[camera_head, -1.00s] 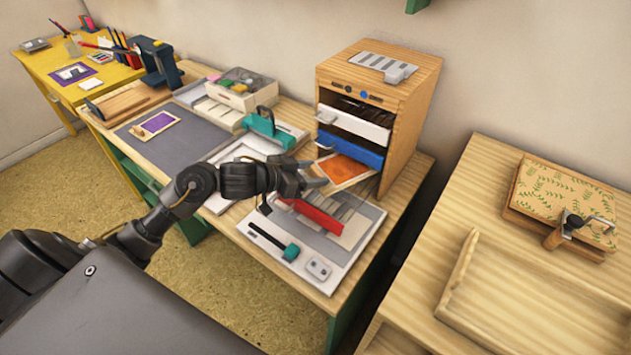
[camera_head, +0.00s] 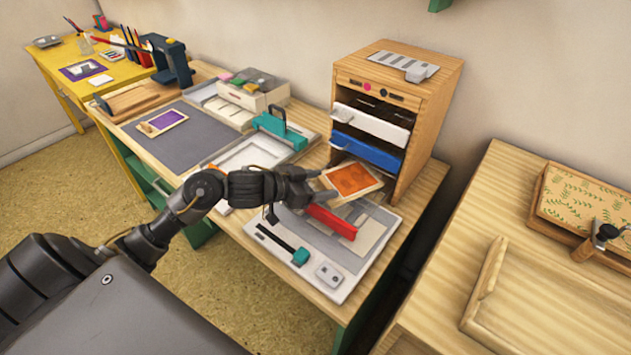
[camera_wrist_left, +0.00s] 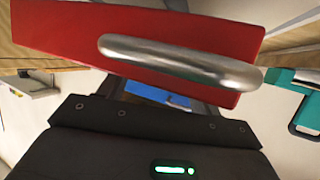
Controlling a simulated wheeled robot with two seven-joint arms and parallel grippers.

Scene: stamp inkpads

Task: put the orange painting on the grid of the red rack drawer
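The orange painting (camera_head: 352,179), with a pale border, is just in front of the rack below the blue drawer, over the red drawer area. My left gripper (camera_head: 322,184) is at its near left edge and appears shut on it. The red front hides the fingertips in the wrist view. The drawer's grid is not clearly visible.
A grey-and-white board (camera_head: 335,268) with a teal-ended bar lies below the red front. A teal press (camera_head: 280,128) and white tray stand left of the rack. The blue drawer (camera_head: 365,150) is close above the painting. A second wooden table (camera_head: 535,310) is at right.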

